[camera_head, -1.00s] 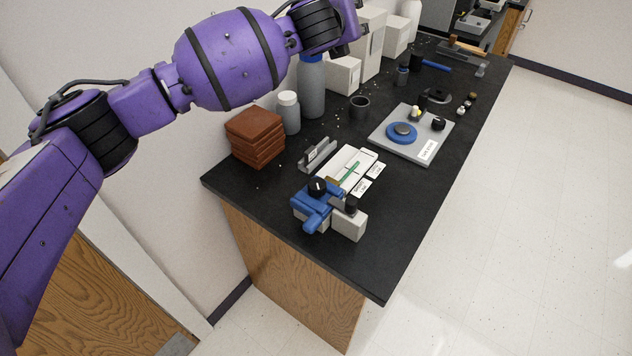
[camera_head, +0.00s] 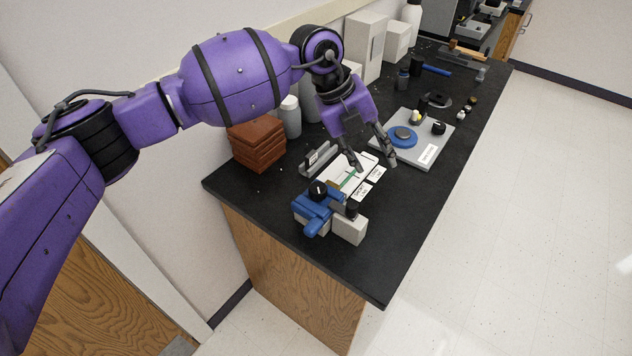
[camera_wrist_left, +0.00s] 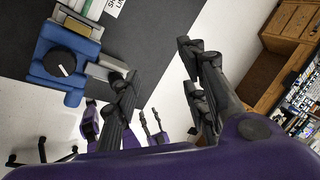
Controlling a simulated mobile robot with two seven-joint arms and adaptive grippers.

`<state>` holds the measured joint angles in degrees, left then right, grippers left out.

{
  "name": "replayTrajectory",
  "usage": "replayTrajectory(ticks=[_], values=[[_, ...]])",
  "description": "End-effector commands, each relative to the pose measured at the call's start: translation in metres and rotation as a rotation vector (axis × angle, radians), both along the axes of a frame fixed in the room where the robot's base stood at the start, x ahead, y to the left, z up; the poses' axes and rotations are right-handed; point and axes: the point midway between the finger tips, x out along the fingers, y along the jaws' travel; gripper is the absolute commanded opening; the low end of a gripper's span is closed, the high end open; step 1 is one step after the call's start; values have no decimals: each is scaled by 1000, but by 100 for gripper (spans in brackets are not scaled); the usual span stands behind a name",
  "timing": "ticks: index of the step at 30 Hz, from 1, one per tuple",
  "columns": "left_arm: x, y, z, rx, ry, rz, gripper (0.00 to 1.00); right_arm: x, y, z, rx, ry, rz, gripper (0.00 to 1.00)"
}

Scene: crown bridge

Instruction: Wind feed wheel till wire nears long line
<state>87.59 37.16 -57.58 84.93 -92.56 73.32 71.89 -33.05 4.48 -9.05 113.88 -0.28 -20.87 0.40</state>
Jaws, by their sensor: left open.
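The blue wire device (camera_head: 313,208) stands near the front of the black bench. A black knob with a white mark, seemingly the feed wheel (camera_head: 318,189), sits on top; it also shows in the left wrist view (camera_wrist_left: 60,62). Behind the device lies a white card (camera_head: 363,165) with a green strip (camera_head: 350,181) and labels, too small here to read surely. The wire itself cannot be made out. My left gripper (camera_head: 373,163) is open and empty above the card, behind and right of the knob. In the wrist view a small purple gripper, seemingly my right one (camera_wrist_left: 151,124), shows far below.
A grey plate with a blue disc (camera_head: 403,137) lies behind on the right. Brown blocks (camera_head: 257,143) are stacked at the left, near bottles (camera_head: 290,118). A grey slotted holder (camera_head: 318,160) stands beside the card. The bench's front right corner is clear.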

Motion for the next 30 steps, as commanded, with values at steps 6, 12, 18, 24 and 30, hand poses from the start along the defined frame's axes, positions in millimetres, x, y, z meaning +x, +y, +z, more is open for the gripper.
replayTrajectory(ticks=[6, 12, 18, 24, 30], values=[[8, 88, -25, 373, 110, 502, 40, 0, 0, 0, -1, -1, 1, 40], [1, 109, -26, 456, 171, 743, 40, 0, 0, 1, -1, -1, 1, 40], [0, 109, -44, 453, 183, 774, 40, 0, 0, 0, -1, -1, 1, 40], [0, 108, -77, 451, 184, 774, 40, 0, 0, 0, -1, 0, 1, 40], [1, 108, -99, 451, 181, 772, 40, -1, 0, -1, -1, 1, 1, 40]])
